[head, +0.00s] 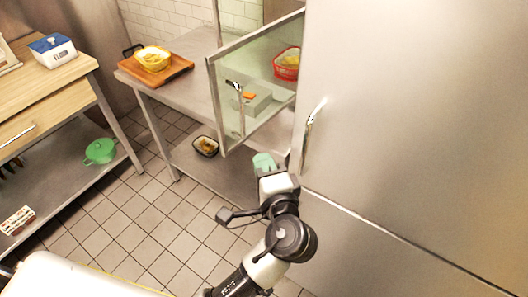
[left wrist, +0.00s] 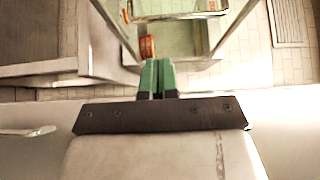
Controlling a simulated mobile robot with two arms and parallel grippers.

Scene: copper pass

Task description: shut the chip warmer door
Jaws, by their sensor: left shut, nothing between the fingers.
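The chip warmer door (head: 228,115) is a glass pane in a metal frame with an upright bar handle (head: 241,112). In the head view it stands swung open, left of the big steel cabinet. A red basket with yellow food (head: 287,64) shows behind the glass. My left gripper (head: 264,161) has green fingers, which are shut and empty. It is just below the door's lower right corner, near the steel cabinet; I cannot tell if it touches anything. In the left wrist view the shut fingers (left wrist: 157,68) point toward a glass, metal-framed structure. My right gripper is not in view.
A steel cabinet (head: 420,110) with a bar handle (head: 313,118) fills the right side. A steel table (head: 193,93) carries a wooden tray (head: 172,73) with a yellow basket (head: 152,57). A black dish (head: 206,146) sits on its lower shelf. Tiled floor (head: 160,225) is open at lower left.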

